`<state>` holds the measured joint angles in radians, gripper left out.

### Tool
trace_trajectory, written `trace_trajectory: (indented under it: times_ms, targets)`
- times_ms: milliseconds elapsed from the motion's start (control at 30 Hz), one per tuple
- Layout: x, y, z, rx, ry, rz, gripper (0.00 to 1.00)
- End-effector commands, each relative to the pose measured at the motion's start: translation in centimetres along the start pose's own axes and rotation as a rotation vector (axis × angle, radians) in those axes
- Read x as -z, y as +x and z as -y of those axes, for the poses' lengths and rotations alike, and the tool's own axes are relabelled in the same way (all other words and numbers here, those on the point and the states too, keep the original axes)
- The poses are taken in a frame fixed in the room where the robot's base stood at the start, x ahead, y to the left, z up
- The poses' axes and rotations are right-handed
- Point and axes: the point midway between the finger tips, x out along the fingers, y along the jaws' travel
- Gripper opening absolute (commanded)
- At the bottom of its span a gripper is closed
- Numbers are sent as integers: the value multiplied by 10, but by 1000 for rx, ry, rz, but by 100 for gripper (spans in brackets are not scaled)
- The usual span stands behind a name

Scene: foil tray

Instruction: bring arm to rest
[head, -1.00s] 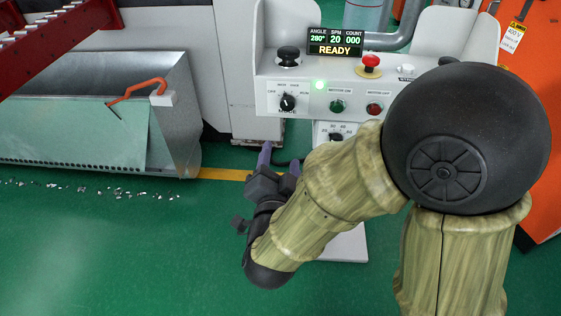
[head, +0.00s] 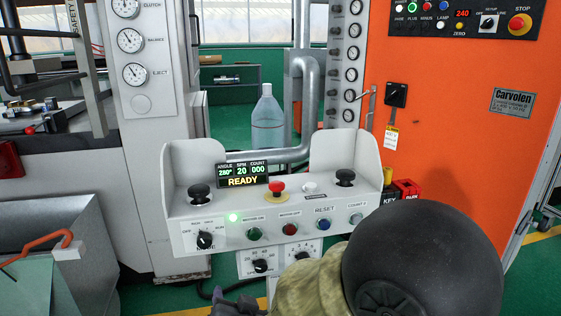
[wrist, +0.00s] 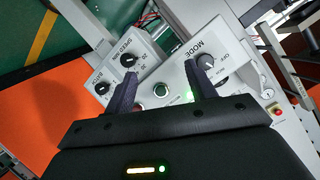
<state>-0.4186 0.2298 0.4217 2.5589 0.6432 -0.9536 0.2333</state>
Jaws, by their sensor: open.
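My gripper (wrist: 160,88) is open in the wrist view, its two dark fingers apart with nothing between them. Beyond the fingertips is the grey control panel (wrist: 178,70), with the mode knob (wrist: 204,63) near the right finger and a green button (wrist: 161,90) between the fingers. In the head view my arm's black joint and patterned link cover the lower right. Only a dark part of the hand shows at the bottom edge there, below the control console (head: 215,215); the fingers are not clear in that view.
The console display (head: 243,175) reads READY. A red mushroom button (head: 277,187) and black palm buttons sit on top. A clear bottle (head: 267,122) stands behind. An orange cabinet (head: 450,120) is at right. A metal chute (head: 85,225) with an orange-handled hook (head: 35,243) is at lower left.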

Motion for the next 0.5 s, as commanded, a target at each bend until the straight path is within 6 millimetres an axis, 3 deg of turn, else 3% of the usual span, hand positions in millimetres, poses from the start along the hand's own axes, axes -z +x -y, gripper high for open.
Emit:
trace_trajectory:
  times_ms: [267,500]
  targets:
    - [12,-3,-77,-145,-127,271,56]
    - [19,-41,-152,-291,-214,532,56]
